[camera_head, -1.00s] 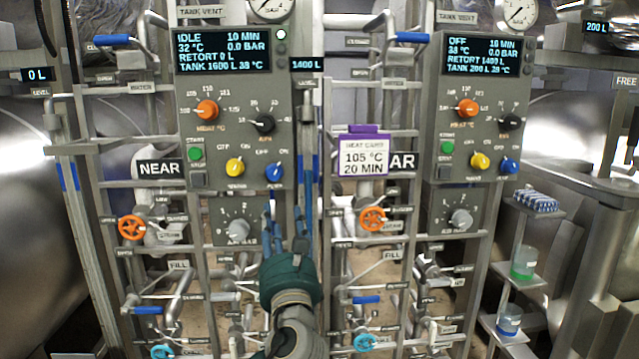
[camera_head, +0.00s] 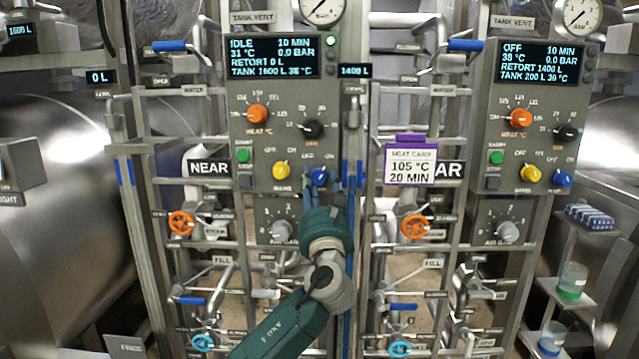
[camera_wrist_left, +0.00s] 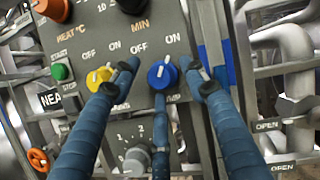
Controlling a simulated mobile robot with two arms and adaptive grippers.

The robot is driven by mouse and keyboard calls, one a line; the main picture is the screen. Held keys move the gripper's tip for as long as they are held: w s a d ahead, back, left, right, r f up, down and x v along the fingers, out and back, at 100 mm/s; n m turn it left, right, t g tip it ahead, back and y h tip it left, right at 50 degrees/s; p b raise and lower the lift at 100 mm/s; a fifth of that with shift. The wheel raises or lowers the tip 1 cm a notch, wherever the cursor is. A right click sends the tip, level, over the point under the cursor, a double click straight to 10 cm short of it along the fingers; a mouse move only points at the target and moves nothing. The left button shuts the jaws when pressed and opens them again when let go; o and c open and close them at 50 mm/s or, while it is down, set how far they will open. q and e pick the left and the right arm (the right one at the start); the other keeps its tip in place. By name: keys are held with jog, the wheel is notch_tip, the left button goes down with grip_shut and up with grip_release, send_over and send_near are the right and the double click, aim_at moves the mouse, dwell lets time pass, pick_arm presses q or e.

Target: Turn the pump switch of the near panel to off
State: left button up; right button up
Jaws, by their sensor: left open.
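The near panel (camera_head: 247,100) is a grey box with a lit screen that reads IDLE. Its blue pump switch (camera_head: 319,177) is at the lower right, partly behind my fingers. In the left wrist view the blue switch (camera_wrist_left: 162,75) has OFF at upper left and ON at upper right. Its white mark points upward and seems to lean slightly right. My left gripper (camera_head: 330,192) is open in front of it. In the left wrist view its blue fingers (camera_wrist_left: 161,74) stand left, right and below the switch; I cannot tell whether any touches. My right gripper is not in view.
The yellow switch (camera_head: 281,171) is just left of the blue one, close to a fingertip. A grey selector (camera_head: 281,230) sits below. The far panel (camera_head: 540,110) and purple-topped heat card (camera_head: 410,163) are to the right. Pipes and orange valves (camera_head: 181,223) surround the panels.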

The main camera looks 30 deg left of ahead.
pick_arm(q)
jog(key=c, duration=1.1)
jog(key=shift+o, duration=0.2)
jog(key=shift+r+n, duration=0.1)
jog(key=shift+n, duration=0.4)
jog(key=n+g+y, duration=0.1)
jog(key=n, duration=0.2)
jog(key=n+g+b, duration=0.1)
jog(key=n+g, duration=0.1)
jog(key=n, duration=0.1)
jog(key=shift+w+d+r+n+y, duration=0.1)
jog(key=shift+d+r+n+y, duration=0.1)
jog(key=shift+n+y, duration=0.15)
jog(key=n+g, duration=0.1)
jog(key=n, duration=0.3)
jog(key=shift+d+r+g, duration=0.1)
jog(key=shift+r+g, duration=0.05)
jog(key=shift+g, duration=0.25)
jog(key=shift+r+n+g+p, duration=0.15)
jog(key=shift+n+g, duration=0.15)
jog(key=shift+n, duration=0.55)
jog(key=shift+r+n+g+p, duration=0.15)
jog(key=shift+n+g, duration=0.15)
jog(key=shift+n, duration=0.5)
jog(key=shift+f, duration=0.1)
jog(key=o, duration=1.1)
jog(key=shift+c, duration=0.2)
jog(key=shift+f, duration=0.15)
